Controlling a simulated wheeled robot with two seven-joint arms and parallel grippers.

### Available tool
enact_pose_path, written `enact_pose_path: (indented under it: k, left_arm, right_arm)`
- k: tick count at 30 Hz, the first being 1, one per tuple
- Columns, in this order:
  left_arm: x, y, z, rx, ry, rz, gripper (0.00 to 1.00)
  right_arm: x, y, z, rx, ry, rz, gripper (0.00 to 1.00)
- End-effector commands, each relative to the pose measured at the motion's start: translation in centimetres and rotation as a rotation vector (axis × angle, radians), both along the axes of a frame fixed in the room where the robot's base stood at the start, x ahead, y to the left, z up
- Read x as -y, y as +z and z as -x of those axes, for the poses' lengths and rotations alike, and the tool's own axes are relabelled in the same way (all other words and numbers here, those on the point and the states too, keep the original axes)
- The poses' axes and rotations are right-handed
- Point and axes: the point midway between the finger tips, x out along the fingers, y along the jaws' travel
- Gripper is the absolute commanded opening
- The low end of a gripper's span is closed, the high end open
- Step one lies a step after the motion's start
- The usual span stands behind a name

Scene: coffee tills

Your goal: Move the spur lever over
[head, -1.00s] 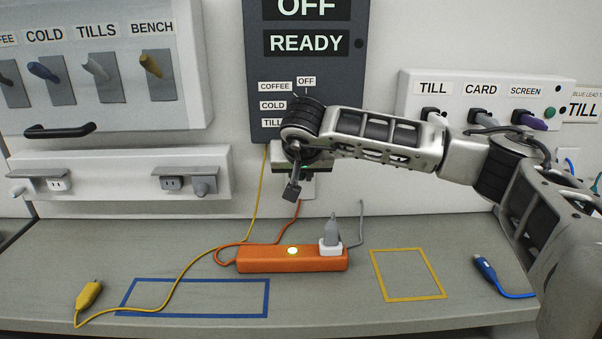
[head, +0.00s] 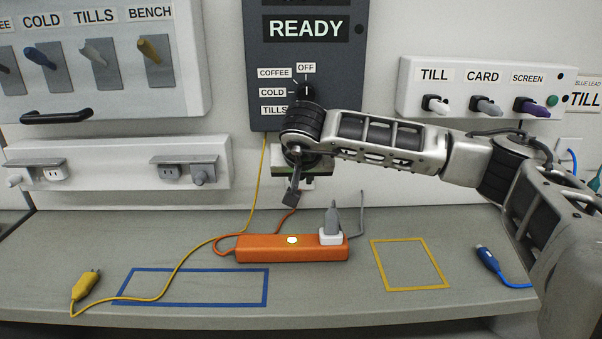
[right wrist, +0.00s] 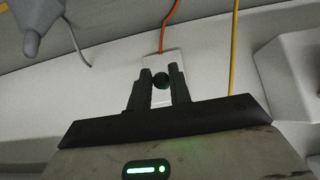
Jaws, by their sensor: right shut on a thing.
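The spur is a pale wall plate (right wrist: 160,100) with a dark round lever end (right wrist: 161,82) in the right wrist view; an orange lead leaves its far edge. My right gripper (right wrist: 161,76) has its two dark fingers on either side of that lever end, shut on it. In the head view my right gripper (head: 293,192) is at the wall above the orange power strip (head: 265,248), and my wrist hides most of the spur. I cannot tell the lever's exact position. My left gripper is not in view.
A yellow plug (head: 86,284) and a blue plug (head: 487,258) lie on the worktop (head: 210,225). The dark panel (head: 265,50) reads READY. A switch board (head: 110,85) hangs left, a socket box (head: 460,80) right.

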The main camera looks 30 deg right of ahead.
Motion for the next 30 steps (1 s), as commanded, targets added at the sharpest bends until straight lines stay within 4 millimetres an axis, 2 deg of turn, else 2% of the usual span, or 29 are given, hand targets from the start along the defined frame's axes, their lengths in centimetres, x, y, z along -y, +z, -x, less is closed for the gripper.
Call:
enact_pose_path:
  k: [1, 10, 18, 26, 30]
  left_arm:
    - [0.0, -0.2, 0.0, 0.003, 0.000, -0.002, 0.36]
    - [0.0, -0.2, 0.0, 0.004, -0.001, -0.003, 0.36]
    - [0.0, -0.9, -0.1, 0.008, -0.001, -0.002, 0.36]
    - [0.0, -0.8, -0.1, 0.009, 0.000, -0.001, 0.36]
    - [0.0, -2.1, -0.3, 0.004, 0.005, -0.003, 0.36]
  right_arm:
    - [-0.1, -0.5, 0.1, -0.009, 0.002, -0.001, 0.07]
    - [-0.1, -0.5, 0.1, -0.008, 0.001, -0.001, 0.07]
    - [0.0, -2.0, 0.1, -0.007, 0.000, -0.001, 0.07]
    - [0.0, -2.0, 0.1, -0.007, 0.000, -0.001, 0.07]
    - [0.0, -2.2, 0.0, -0.006, 0.000, 0.000, 0.07]
